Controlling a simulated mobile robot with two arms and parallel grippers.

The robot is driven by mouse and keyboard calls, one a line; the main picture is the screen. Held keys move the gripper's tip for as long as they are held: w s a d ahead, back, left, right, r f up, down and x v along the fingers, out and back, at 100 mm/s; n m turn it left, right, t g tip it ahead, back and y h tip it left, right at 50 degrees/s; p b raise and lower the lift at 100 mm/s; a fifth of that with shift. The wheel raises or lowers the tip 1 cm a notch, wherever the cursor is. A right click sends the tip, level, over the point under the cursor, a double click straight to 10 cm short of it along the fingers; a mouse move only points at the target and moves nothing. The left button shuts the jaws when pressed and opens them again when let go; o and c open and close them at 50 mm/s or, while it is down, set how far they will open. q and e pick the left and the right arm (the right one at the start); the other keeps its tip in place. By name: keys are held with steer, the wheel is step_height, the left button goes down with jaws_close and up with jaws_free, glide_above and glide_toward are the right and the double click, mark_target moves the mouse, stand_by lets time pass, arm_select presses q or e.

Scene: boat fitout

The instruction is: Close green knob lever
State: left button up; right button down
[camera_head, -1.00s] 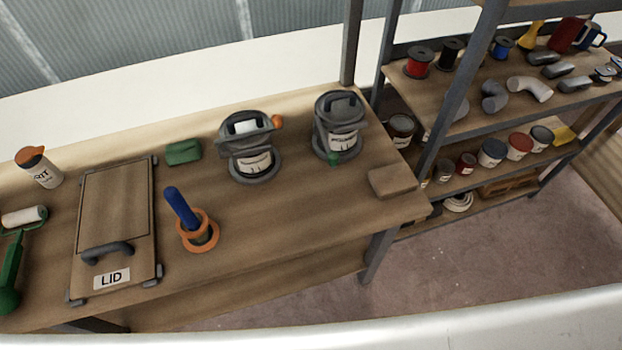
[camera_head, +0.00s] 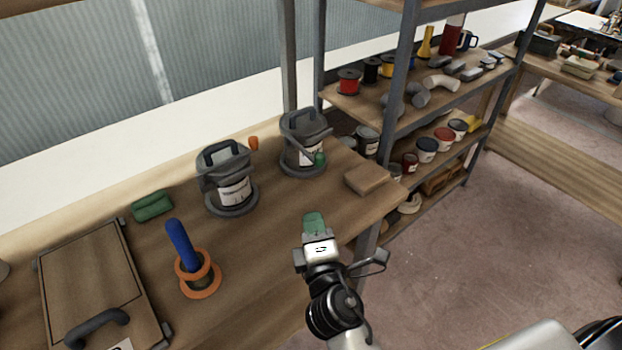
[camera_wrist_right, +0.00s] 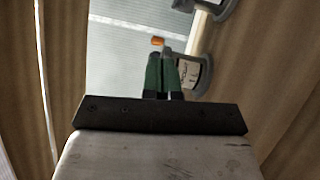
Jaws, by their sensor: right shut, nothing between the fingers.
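The green knob (camera_head: 320,158) sits at the end of a lever on the front right of a grey lidded canister (camera_head: 303,135) near the table's right end. A second grey canister (camera_head: 226,180) to its left has an orange knob (camera_head: 253,143). My right gripper (camera_head: 313,218) is shut and empty, in front of and below the green-knob canister, apart from it. In the right wrist view its green fingers (camera_wrist_right: 163,75) are together, with an orange knob (camera_wrist_right: 157,41) and part of a canister (camera_wrist_right: 192,75) beyond them. My left gripper is not in view.
A tan block (camera_head: 367,178) lies right of the green-knob canister. A blue handle in an orange ring (camera_head: 200,284), a green block (camera_head: 152,205) and a lid board (camera_head: 85,275) are to the left. A shelf unit (camera_head: 408,75) stands behind right.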

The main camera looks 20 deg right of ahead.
steer(key=w+d+r+p, duration=0.1)
steer(key=w+d+p, duration=0.3)
steer(key=w, duration=0.8)
steer(key=shift+d, duration=0.35)
steer(key=shift+w+r, duration=0.1)
